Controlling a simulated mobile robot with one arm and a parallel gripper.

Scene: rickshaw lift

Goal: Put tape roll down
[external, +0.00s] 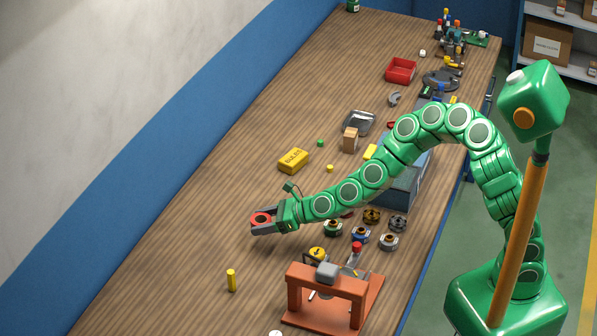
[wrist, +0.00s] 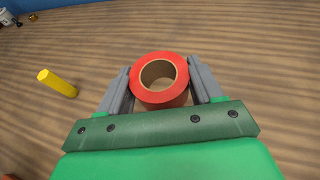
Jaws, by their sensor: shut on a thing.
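A red tape roll (wrist: 159,95) with a tan inner core sits between my gripper's two grey fingers in the wrist view. It also shows as a small red ring (external: 260,218) in the external view. My gripper (external: 262,222) is shut on the roll, with a finger on each side of it. The roll's hole faces the wrist camera. The wooden table (external: 190,205) lies below; how far the roll is above it I cannot tell.
A yellow cylinder (external: 231,280) stands left of the gripper in the wrist view. An orange press-like frame (external: 327,284) is at the near edge. Several small round parts lie right of the gripper. A yellow block (external: 293,161) lies farther back. The table's left side is mostly bare.

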